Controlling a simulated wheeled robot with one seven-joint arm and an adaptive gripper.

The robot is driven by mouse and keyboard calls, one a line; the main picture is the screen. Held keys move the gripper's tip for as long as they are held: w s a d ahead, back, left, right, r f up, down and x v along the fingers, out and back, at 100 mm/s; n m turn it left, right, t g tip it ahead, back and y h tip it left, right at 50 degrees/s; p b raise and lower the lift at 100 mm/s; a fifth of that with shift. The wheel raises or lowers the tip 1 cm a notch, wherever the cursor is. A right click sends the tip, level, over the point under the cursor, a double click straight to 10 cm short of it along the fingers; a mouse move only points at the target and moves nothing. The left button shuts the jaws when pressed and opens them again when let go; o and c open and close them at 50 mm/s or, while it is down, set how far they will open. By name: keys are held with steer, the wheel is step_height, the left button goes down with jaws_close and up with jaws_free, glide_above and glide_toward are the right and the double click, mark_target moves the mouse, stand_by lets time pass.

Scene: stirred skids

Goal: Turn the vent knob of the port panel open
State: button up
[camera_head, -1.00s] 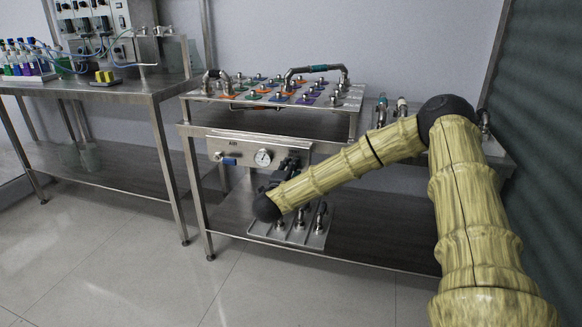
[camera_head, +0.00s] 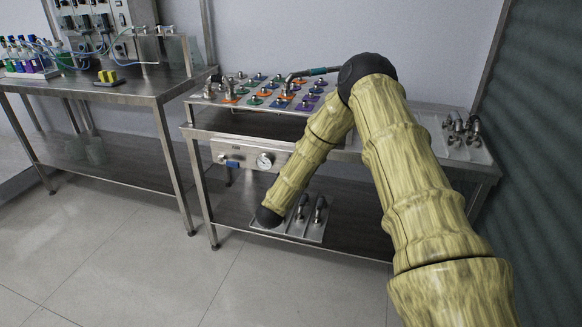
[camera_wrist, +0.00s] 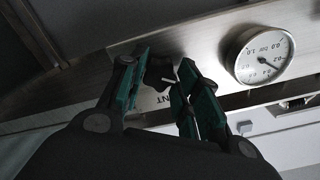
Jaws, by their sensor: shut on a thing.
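The port panel (camera_head: 240,148) is a steel plate on the front of the middle bench, with a round gauge (camera_head: 264,161) and a blue-handled valve (camera_head: 229,162). In the wrist view the panel (camera_wrist: 190,45) fills the upper part, with the gauge (camera_wrist: 262,55) right of my gripper. The dark vent knob (camera_wrist: 159,72) sits between the green-padded fingertips of my gripper (camera_wrist: 164,70), which is shut on it. Letters "NT" show just below the knob. The fingers hide part of the knob, so its turn angle cannot be read.
A plate with several black-handled valves (camera_head: 319,232) lies on the lower shelf beneath the panel. Fittings on coloured pads cover the rack (camera_head: 215,97) above. More fittings (camera_head: 461,128) stand at the right. The floor (camera_head: 120,260) in front is clear.

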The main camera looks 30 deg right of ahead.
steer(key=n+p, duration=0.6)
steer(key=n, duration=0.6)
steer(key=shift+f, duration=0.1)
steer(key=shift+n, duration=0.4)
steer(key=o, duration=1)
steer(key=shift+o, duration=0.2)
steer(key=v, duration=1.2)
